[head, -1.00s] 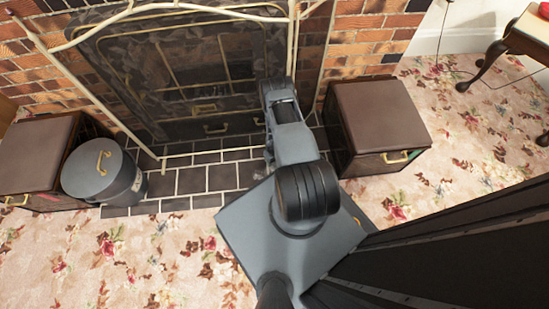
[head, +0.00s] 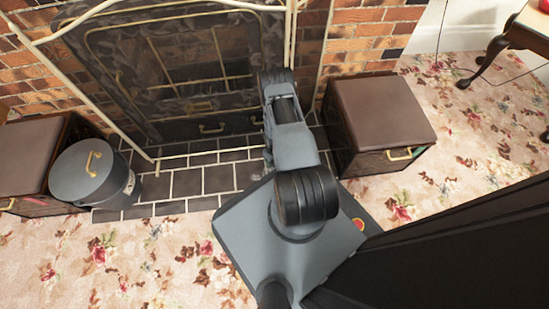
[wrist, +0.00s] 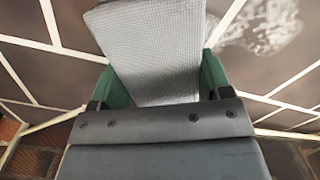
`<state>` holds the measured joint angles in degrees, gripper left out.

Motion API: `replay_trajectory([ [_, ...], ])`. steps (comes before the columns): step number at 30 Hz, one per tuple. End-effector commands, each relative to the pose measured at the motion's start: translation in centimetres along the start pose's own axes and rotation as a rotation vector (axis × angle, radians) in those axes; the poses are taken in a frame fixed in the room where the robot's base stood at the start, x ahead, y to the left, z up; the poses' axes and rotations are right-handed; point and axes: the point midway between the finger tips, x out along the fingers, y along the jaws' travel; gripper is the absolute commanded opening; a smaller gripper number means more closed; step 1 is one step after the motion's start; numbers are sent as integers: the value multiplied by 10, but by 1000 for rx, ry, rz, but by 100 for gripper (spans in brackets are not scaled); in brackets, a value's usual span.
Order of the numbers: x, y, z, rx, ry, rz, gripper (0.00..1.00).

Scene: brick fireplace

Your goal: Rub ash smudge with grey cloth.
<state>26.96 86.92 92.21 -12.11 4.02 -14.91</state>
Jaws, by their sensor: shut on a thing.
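The grey cloth (wrist: 150,45) is a pale, finely woven piece in the wrist view. My gripper (wrist: 163,82), with green fingers, is shut on it, and the cloth extends forward between the fingers. The ash smudge (wrist: 262,26) is a pale, patchy mark on the dark hearth tiles, right of the cloth in the wrist view. The cloth appears beside the smudge; I cannot tell whether it touches the tiles or covers part of the mark. In the head view my arm hides the gripper and cloth.
The tiled hearth (head: 188,182) lies before a dark fire screen (head: 190,65). A grey lidded bucket (head: 92,172) and a brown box (head: 28,150) stand at the left. Another brown box (head: 380,112) stands close right of my arm. Floral carpet (head: 130,265) is open in front.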

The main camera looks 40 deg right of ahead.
Motion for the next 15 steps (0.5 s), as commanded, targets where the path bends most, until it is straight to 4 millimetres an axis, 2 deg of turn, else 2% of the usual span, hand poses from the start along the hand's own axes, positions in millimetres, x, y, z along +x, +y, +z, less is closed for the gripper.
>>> replay_trajectory([
  [5,-9,0,-1,0,2,1,42],
  [15,-44,0,-1,1,6,3,42],
])
